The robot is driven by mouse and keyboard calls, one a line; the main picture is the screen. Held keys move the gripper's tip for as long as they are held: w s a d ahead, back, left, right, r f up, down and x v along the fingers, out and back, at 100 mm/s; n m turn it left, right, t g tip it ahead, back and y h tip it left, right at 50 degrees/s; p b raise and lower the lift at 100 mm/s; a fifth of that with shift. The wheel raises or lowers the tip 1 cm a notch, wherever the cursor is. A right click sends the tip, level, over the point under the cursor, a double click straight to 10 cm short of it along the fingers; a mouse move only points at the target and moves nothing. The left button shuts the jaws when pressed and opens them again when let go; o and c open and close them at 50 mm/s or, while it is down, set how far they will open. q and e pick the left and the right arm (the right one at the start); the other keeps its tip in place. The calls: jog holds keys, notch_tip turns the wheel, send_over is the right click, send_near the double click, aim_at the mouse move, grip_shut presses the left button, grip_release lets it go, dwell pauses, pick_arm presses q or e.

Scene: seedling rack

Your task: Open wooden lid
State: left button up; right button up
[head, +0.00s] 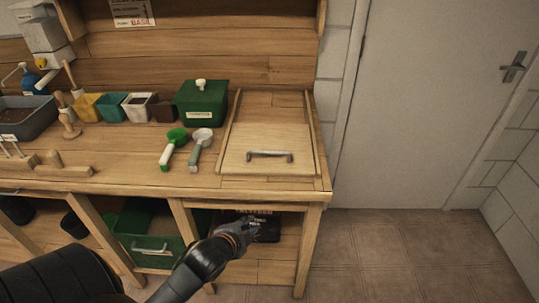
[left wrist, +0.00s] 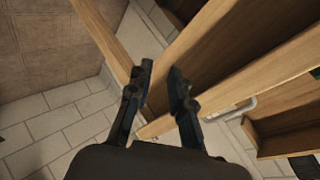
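The wooden lid (head: 238,148) is a pale flat panel lying between two side rails at the right end of the bench. A grey metal bar handle (head: 270,155) is fixed near its front edge. My left gripper (head: 260,227) is in front of and below the bench's front edge, apart from the lid and handle. In the left wrist view the two fingers (left wrist: 161,72) are spread with nothing between them. The lid's handle does not show clearly there. My right gripper is in neither view.
A green lidded box (head: 201,108) and two scoops, one green (head: 174,148) and one grey-green (head: 200,148), lie left of the lid. The bench's front edge (head: 250,191) is above my left gripper. A dark bag (head: 266,228) sits on the lower shelf. Floor to the right is clear.

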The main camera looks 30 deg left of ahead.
pick_arm(q)
notch_tip(320, 180, up, 5)
jog(key=m+t, duration=0.5)
jog(key=m, duration=0.1)
send_near(269, 153)
jog(key=x, duration=1)
jog(key=shift+w+a+f, duration=0.15)
jog(key=shift+w, duration=0.2)
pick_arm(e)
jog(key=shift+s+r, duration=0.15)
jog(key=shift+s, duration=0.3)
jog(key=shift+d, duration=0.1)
pick_arm(q)
grip_shut()
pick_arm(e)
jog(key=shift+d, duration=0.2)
